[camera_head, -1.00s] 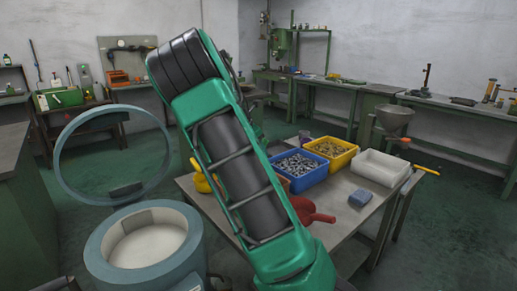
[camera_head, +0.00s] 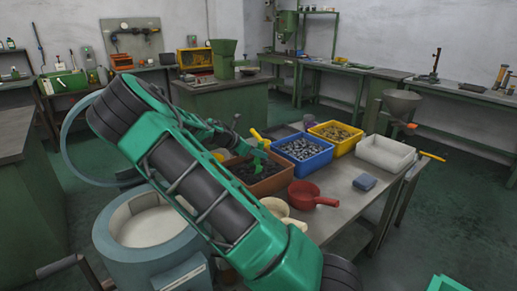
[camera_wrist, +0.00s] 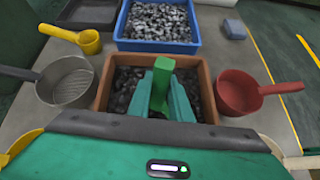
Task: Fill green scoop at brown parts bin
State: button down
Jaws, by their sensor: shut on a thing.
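The brown parts bin (camera_wrist: 205,88), filled with dark grey parts, sits on the table; in the head view the bin (camera_head: 272,184) is partly behind my arm. My gripper (camera_wrist: 162,100) is over the bin, its teal fingers shut on the green scoop (camera_wrist: 163,72). The wrist view shows the scoop's upright green part between the fingers. In the head view the green scoop (camera_head: 258,157) stands at the bin, over the parts. The scoop's bowl is mostly hidden, and I cannot tell how deep it reaches or whether it holds parts.
A blue bin (camera_head: 304,168) and yellow bin (camera_head: 335,145) of parts, and a white bin (camera_head: 385,161), stand behind. A red scoop (camera_wrist: 238,92), grey scoop (camera_wrist: 65,82) and yellow scoop (camera_wrist: 88,42) surround the brown bin. A blue block (camera_head: 365,182) lies to the right.

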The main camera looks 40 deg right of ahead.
jog(key=shift+w+a+f, duration=0.1)
jog(key=shift+a+f, duration=0.15)
jog(key=shift+f, duration=0.05)
jog(key=shift+w+a+f+y, duration=0.15)
jog(key=shift+a+f+y, duration=0.05)
jog(key=shift+a+y, duration=0.45)
jog(key=y, duration=0.1)
jog(key=d+f+t+y, duration=0.1)
jog(key=y, duration=0.1)
jog(key=d+y, duration=0.1)
jog(key=shift+s+f+m+t+y, duration=0.35)
jog(key=shift+f+m+t, duration=0.05)
jog(key=shift+d+r, duration=0.1)
jog(key=shift+r, duration=0.75)
notch_tip(320, 180, up, 9)
jog(key=d+y, duration=0.1)
jog(key=y, duration=0.1)
jog(key=shift+s+d+t, duration=0.25)
jog(key=shift+d+t, duration=0.05)
jog(key=shift+t, duration=0.1)
